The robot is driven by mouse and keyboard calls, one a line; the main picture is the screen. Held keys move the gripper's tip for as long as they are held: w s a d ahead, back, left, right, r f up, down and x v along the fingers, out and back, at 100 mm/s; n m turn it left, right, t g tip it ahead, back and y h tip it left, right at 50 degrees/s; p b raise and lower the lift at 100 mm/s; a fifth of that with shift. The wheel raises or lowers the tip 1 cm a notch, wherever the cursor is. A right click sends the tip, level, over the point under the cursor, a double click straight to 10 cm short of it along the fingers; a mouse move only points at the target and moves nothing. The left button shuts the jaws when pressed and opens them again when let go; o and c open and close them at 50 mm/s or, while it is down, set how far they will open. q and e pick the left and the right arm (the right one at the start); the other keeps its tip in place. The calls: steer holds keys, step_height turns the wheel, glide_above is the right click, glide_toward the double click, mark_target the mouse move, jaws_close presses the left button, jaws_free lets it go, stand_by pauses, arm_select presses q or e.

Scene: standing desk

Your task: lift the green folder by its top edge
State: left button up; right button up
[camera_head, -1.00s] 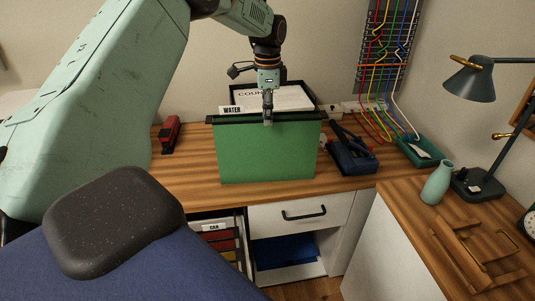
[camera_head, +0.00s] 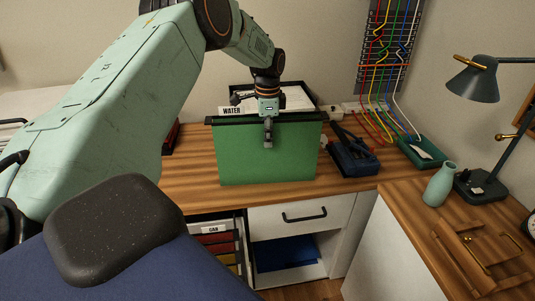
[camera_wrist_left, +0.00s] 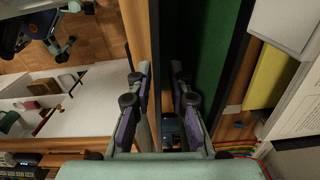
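The green folder (camera_head: 268,165) stands upright on the wooden desk, with a black top edge and a white WATER tab (camera_head: 231,111) at its upper left. My left gripper (camera_head: 268,143) is at the middle of the top edge, its visible finger overlapping the upper front face. In the left wrist view the two fingers (camera_wrist_left: 162,95) are apart, with a dark strip between them. The folder's green inside (camera_wrist_left: 216,45) shows to their right. I cannot tell whether either finger touches the folder. My right gripper is not in view.
Papers in a dark holder (camera_head: 292,97) stand behind the folder. A blue tool holder (camera_head: 353,158) is on its right. Colored cables (camera_head: 385,60) hang at the back wall. A vase (camera_head: 438,185) and lamp (camera_head: 473,83) stand at right. The desk in front is clear.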

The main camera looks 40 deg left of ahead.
arm_select(q)
steer(key=shift+s+d+r, duration=0.15)
steer(key=shift+s+r, duration=0.05)
steer(key=shift+r, duration=0.05)
steer(key=c, duration=0.3)
steer(key=shift+a+f, duration=0.2)
jaws_close()
steer(key=shift+d, duration=0.1)
step_height(320, 180, up, 10)
steer(key=shift+w+p, duration=0.15)
steer(key=shift+p, duration=0.3)
